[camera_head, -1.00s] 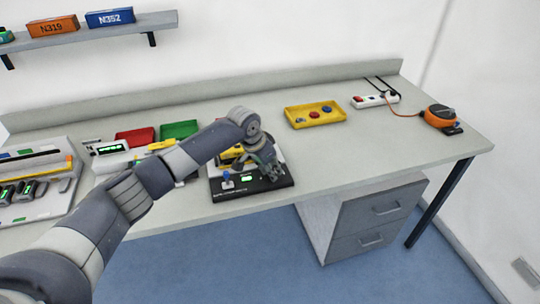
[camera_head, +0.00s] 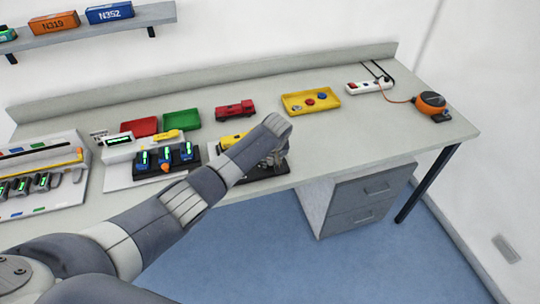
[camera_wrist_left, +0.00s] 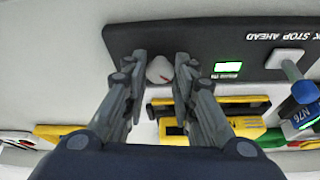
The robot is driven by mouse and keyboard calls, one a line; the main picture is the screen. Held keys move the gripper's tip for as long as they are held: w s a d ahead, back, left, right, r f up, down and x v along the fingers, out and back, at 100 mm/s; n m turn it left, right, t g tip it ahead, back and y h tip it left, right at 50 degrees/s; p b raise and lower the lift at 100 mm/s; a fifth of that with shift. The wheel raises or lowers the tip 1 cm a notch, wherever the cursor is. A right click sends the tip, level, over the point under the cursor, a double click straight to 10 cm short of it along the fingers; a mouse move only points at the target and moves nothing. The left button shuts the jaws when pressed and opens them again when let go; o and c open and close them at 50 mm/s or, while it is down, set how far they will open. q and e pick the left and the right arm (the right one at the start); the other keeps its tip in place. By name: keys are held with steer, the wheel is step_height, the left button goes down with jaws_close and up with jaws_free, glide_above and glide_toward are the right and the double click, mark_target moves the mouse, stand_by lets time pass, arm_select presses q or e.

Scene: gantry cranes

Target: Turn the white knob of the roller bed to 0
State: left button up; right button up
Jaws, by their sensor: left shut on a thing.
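The white knob (camera_wrist_left: 161,70), with a red mark on its face, sits on a black control panel (camera_wrist_left: 205,32) in the left wrist view. My left gripper (camera_wrist_left: 158,66) is shut on the knob, one finger on each side. In the head view my left gripper (camera_head: 272,160) is over the panel, whose edge (camera_head: 252,179) shows partly; my arm hides most of it. Whether the red mark points at 0 cannot be read.
A yellow vehicle (camera_head: 230,139) stands just behind the panel. A console with blue blocks (camera_head: 163,156) is left of it. Red (camera_head: 140,127) and green (camera_head: 182,119) trays, a red truck (camera_head: 235,110) and a yellow tray (camera_head: 311,102) lie further back. The right tabletop is mostly clear.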

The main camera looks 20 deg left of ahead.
arm_select(q)
steer(key=n, duration=0.2)
steer(key=shift+d+f+n+g+y+b, duration=0.15)
steer(key=shift+d+n+g+y+b, duration=0.05)
steer(key=shift+n+g+y+b, duration=0.2)
steer(key=shift+w+n+g+y+b, duration=0.2)
steer(key=shift+n+g+y+b, duration=0.25)
steer(key=shift+n+b, duration=1)
steer(key=shift+n, duration=0.45)
steer(key=o, duration=1.1)
steer(key=shift+r, duration=0.2)
steer(key=v, duration=1.2)
steer(key=shift+w+f, duration=0.1)
